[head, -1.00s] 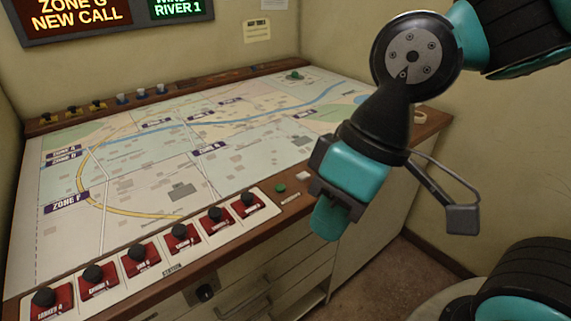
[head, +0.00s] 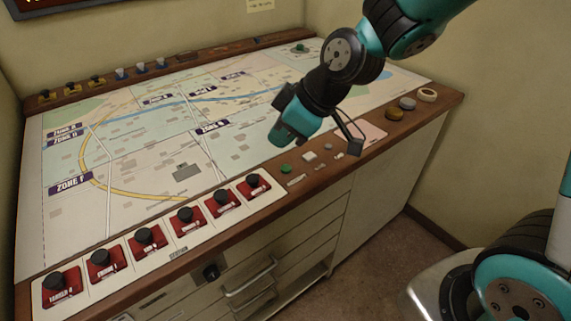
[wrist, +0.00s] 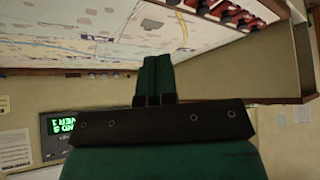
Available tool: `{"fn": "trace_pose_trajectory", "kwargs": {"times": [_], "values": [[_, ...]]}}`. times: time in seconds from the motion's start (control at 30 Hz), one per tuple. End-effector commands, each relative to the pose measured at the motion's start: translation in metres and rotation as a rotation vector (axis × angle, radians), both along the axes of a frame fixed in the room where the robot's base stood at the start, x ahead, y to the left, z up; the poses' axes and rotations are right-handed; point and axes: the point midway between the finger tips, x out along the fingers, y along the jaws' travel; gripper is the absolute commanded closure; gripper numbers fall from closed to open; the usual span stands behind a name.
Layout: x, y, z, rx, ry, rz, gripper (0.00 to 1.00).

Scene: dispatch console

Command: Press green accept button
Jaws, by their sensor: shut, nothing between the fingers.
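The green button (head: 286,169) sits on the wooden front rim of the console, right of the row of red blocks. It is small, round and uncovered in the head view. My gripper (head: 278,140) is shut and empty. In the head view its tip appears a little above and left of the green button, over the map; its exact height is unclear. In the wrist view the shut fingers (wrist: 153,72) point toward the map, and the green button cannot be made out there.
A white button (head: 310,155) lies just right of the green one. Several red blocks with black knobs (head: 188,216) line the front edge. A mustard disc (head: 394,114), a grey disc and a pale ring (head: 427,95) stand on the right rim. The map (head: 140,160) is flat.

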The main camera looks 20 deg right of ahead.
Motion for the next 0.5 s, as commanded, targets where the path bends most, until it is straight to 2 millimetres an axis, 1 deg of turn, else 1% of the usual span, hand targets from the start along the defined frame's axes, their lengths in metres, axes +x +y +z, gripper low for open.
{"fn": "trace_pose_trajectory", "kwargs": {"times": [0.03, 0.1, 0.2, 0.3, 0.33, 0.4, 0.5], "values": [[0.026, -0.007, -0.014, -0.021, -0.066, 0.023, 1.00], [0.058, -0.017, -0.031, -0.065, -0.182, 0.063, 1.00], [0.091, -0.032, -0.053, -0.132, -0.312, 0.108, 1.00], [0.110, -0.042, -0.068, -0.188, -0.395, 0.138, 1.00], [0.113, -0.045, -0.071, -0.200, -0.412, 0.144, 1.00], [0.119, -0.048, -0.075, -0.219, -0.439, 0.153, 1.00], [0.121, -0.049, -0.077, -0.229, -0.450, 0.159, 1.00]]}}
